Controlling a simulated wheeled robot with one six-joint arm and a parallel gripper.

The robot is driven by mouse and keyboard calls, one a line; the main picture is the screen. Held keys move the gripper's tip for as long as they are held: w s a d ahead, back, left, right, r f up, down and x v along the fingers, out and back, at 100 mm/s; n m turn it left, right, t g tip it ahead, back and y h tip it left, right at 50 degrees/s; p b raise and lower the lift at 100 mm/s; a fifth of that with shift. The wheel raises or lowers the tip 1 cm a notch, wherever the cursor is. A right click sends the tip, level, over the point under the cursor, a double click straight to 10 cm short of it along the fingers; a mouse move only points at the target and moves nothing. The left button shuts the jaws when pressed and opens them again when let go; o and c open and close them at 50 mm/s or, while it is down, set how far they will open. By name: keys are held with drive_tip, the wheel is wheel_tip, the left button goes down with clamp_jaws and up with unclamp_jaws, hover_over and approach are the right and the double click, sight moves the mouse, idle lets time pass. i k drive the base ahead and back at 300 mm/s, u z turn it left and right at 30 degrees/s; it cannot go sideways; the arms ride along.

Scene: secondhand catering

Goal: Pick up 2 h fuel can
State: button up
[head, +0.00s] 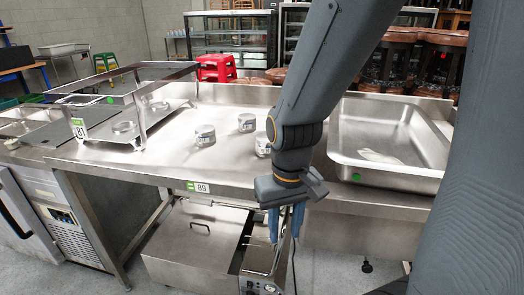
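Small silver cans with pale labels stand on the steel bench in the head view. One can (205,135) is at the left, one (246,123) is farther back, and a third (262,146) is partly hidden behind my arm. The label print is too small to read, so I cannot tell which is the 2 h fuel can. My gripper (285,222) points down in front of the bench's front edge, lower in the picture than the cans and apart from them. Its two fingers are spread with a gap between them, and no held object shows.
The steel bench (170,160) has clear room around the cans. A steel rack (140,115) stands at the left with low round items under it. A deep steel tray (385,172) lies at the right. A lidded steel appliance (190,245) sits below the bench.

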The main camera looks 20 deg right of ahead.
sight(206, 140)
drive_tip(key=u, duration=2.1)
drive_tip(key=i, duration=1.85)
drive_tip(key=z, duration=2.7)
